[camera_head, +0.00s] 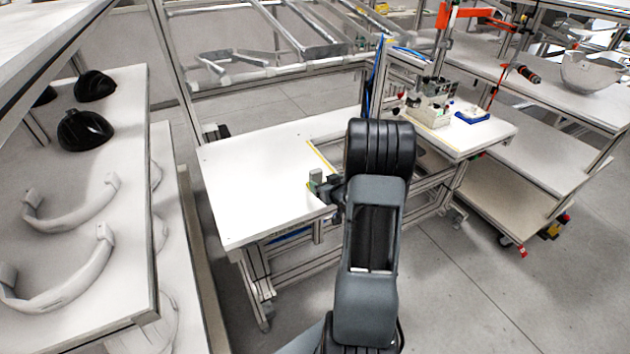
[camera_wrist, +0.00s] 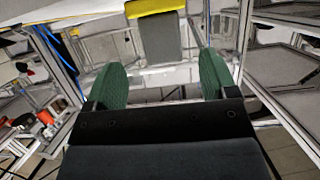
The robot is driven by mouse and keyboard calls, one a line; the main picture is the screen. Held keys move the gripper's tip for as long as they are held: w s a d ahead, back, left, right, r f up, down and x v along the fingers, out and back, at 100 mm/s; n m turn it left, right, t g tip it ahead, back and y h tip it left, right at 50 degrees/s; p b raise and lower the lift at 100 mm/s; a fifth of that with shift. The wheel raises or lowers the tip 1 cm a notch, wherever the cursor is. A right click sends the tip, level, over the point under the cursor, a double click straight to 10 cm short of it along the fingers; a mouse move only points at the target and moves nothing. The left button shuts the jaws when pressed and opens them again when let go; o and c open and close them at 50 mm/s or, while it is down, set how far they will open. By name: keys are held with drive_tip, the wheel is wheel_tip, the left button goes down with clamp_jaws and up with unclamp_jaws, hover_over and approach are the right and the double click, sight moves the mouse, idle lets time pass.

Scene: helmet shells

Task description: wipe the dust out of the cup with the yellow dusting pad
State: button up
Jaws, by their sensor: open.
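My gripper (camera_head: 324,186) is over the near edge of the white table in the head view, small and partly hidden by my own arm. In the wrist view its two green fingers (camera_wrist: 162,62) are spread apart. A grey block with a yellow strip, seemingly the yellow dusting pad (camera_wrist: 155,8) and its grey handle, shows between and beyond the fingertips, with a gap on both sides. A small grey block (camera_head: 316,174) by the gripper in the head view may be the same thing. I cannot tell which object is the cup; a pale bowl (camera_head: 588,74) stands on the far-right shelf.
The white table (camera_head: 255,175) is mostly bare. Black shells (camera_head: 84,130) and pale curved parts (camera_head: 70,205) lie on the left shelf. A box of small items (camera_head: 428,112) and a blue tray (camera_head: 472,117) stand on the table to the right. Metal frames surround the area.

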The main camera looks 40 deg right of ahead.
sight(317, 178)
drive_tip(key=shift+p+x, duration=0.55)
drive_tip(key=shift+x, duration=2.4)
drive_tip(key=shift+a, duration=0.1)
drive_tip(key=shift+r, duration=0.1)
drive_tip(key=shift+c, duration=0.3)
drive_tip(key=c, duration=1)
drive_tip(key=shift+r, duration=0.1)
